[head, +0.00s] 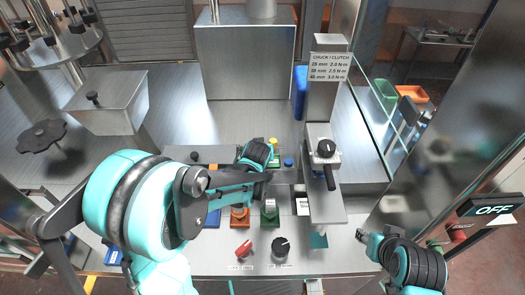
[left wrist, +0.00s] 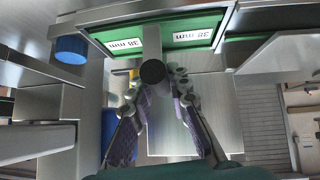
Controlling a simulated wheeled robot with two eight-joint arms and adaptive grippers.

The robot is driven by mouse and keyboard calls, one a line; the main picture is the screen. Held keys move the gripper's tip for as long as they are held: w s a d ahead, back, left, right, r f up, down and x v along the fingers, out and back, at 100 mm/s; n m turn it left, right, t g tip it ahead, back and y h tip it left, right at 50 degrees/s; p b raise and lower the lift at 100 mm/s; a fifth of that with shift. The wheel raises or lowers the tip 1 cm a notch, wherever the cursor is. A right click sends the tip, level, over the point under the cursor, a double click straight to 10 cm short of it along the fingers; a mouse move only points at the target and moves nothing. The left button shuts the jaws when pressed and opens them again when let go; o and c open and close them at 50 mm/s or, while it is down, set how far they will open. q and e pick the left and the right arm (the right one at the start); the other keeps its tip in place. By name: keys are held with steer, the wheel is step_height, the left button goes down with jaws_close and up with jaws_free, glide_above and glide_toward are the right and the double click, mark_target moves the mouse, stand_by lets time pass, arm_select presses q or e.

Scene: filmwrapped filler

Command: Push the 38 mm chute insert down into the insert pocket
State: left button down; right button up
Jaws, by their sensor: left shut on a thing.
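My left gripper (head: 258,155) reaches in from the left over the middle of the bench. In the left wrist view its fingers (left wrist: 155,98) are closed together at a round black knob (left wrist: 153,72). A grey bar runs from the knob across a green-edged piece (left wrist: 188,33) with two "38 mm" labels, apparently the 38 mm chute insert. I cannot tell whether it is seated, and the pocket is not clearly visible. A green labelled block (head: 270,214) stands nearer to me in the head view. My right gripper (head: 402,250) is low at the right, away from the parts; its opening is unclear.
An orange block (head: 240,217) stands beside the green block. A blue cap (head: 288,162) is just right of the left gripper. The chuck column (head: 322,100) with its black-handled clamp rises close to the right. A red knob (head: 244,248) and black knob (head: 281,246) are in front.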

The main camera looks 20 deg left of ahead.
arm_select(q)
steer(key=shift+s+f+b, duration=0.1)
steer(key=shift+f+b, duration=0.15)
steer(key=shift+b, duration=0.05)
stand_by(0.5)
steer(key=c, duration=1.3)
jaws_free()
steer(key=shift+c, duration=0.2)
steer(key=v, duration=1.2)
